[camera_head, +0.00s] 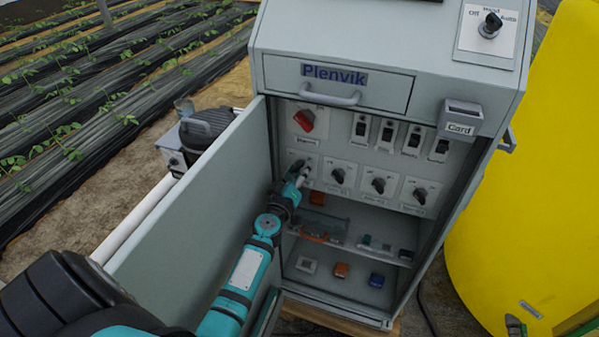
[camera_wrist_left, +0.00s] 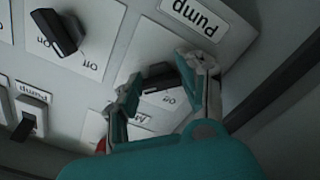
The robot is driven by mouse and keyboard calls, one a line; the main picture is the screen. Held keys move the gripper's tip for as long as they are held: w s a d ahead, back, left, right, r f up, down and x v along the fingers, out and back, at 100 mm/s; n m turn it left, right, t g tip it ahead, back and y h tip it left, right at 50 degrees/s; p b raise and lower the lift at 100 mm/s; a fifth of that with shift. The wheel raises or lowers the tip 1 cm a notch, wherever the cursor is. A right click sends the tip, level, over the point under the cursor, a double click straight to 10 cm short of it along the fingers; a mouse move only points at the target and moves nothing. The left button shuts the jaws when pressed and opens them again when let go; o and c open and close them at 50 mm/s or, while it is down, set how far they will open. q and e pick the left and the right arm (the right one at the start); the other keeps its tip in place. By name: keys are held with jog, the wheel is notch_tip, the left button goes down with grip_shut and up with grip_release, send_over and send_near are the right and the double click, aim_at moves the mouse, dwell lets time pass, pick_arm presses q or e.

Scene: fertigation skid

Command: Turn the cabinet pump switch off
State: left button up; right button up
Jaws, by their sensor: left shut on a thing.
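The pump switch (camera_wrist_left: 158,82) is a black rotary knob on a white plate with a "Pump" label, seen upside down in the left wrist view. An "off" mark shows beside the knob. My left gripper (camera_wrist_left: 158,85) has one finger on each side of the knob and is shut on it. In the head view my left gripper (camera_head: 298,172) is at the leftmost knob of the lower row, inside the open cabinet (camera_head: 455,205), and mostly hides this switch. I cannot tell exactly where the knob points.
The open cabinet door (camera_head: 190,205) stands to the left of my left arm. Several other knobs, a red main switch (camera_head: 305,120) and rocker switches (camera_head: 388,132) share the panel. Shelves with small parts are below. A yellow tank (camera_head: 540,170) stands at right.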

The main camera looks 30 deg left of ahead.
pick_arm(q)
jog(key=c, duration=0.4)
pick_arm(e)
jog(key=shift+w, duration=0.35)
pick_arm(q)
jog(key=shift+n, duration=0.3)
jog(key=n, duration=0.8)
jog(key=shift+r, duration=0.2)
jog(key=n, duration=0.5)
jog(key=shift+r+n, duration=0.15)
jog(key=shift+n, duration=0.15)
jog(key=shift+n+p, duration=0.35)
jog(key=shift+n, duration=1.45)
pick_arm(e)
jog(key=shift+r, duration=0.4)
